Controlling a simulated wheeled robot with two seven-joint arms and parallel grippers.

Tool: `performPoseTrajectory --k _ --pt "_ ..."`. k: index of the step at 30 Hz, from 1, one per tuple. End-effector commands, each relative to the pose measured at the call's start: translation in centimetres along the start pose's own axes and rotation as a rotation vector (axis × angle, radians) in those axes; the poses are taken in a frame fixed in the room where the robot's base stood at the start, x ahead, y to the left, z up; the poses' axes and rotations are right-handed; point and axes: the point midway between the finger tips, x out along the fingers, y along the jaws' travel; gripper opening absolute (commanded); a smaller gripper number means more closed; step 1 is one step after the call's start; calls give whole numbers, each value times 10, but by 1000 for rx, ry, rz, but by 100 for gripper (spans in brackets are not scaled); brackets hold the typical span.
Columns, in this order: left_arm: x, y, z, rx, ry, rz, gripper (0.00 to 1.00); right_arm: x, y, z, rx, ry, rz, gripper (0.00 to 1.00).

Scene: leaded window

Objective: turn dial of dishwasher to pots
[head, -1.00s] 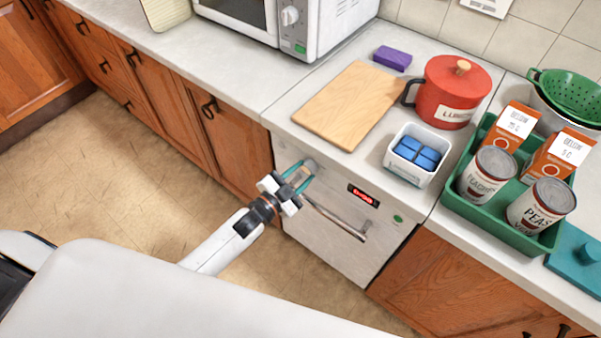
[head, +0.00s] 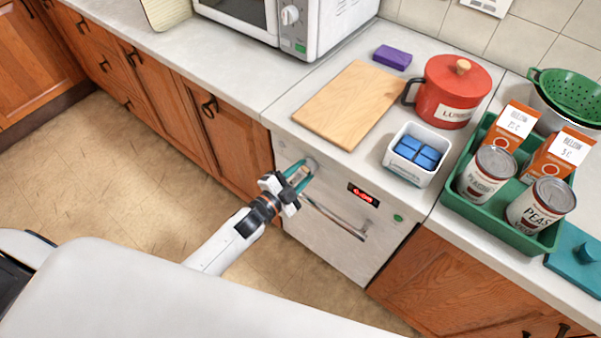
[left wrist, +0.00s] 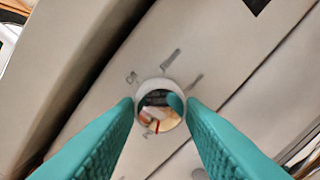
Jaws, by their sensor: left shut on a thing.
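The dishwasher (head: 340,237) has a pale front with a bar handle (head: 338,218), a small red-lit display (head: 363,193) and a green button (head: 398,218). Its dial sits at the upper left of the front, mostly covered by my left gripper (head: 300,172). In the left wrist view the round, shiny dial (left wrist: 160,105) lies between the teal fingertips, with small dark marks around it, too blurred to read. My left gripper is shut on the dial. My right gripper is not in view.
On the counter above are a wooden board (head: 348,104), a red pot (head: 450,90), a white tub of blue tablets (head: 415,155) and a purple block (head: 392,58). A green tray (head: 500,225) with cans stands right. Open floor (head: 100,180) lies left.

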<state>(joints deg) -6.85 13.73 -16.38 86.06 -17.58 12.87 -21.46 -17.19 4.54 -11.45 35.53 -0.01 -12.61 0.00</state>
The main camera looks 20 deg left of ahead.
Motion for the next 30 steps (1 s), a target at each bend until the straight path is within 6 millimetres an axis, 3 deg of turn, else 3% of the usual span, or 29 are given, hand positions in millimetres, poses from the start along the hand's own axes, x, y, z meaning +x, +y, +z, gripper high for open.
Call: performPoseTrajectory --k 1,2,6,17,30 --pt "-1 -2 -1 3 3 -3 13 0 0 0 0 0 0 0" --pt "-1 -2 -1 3 3 -3 37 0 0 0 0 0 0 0" --pt "0 -1 -1 2 2 -3 58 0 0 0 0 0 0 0" --pt "-7 -1 -1 0 2 -2 58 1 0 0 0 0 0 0" --pt "-92 -3 -2 0 3 -5 58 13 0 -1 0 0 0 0"
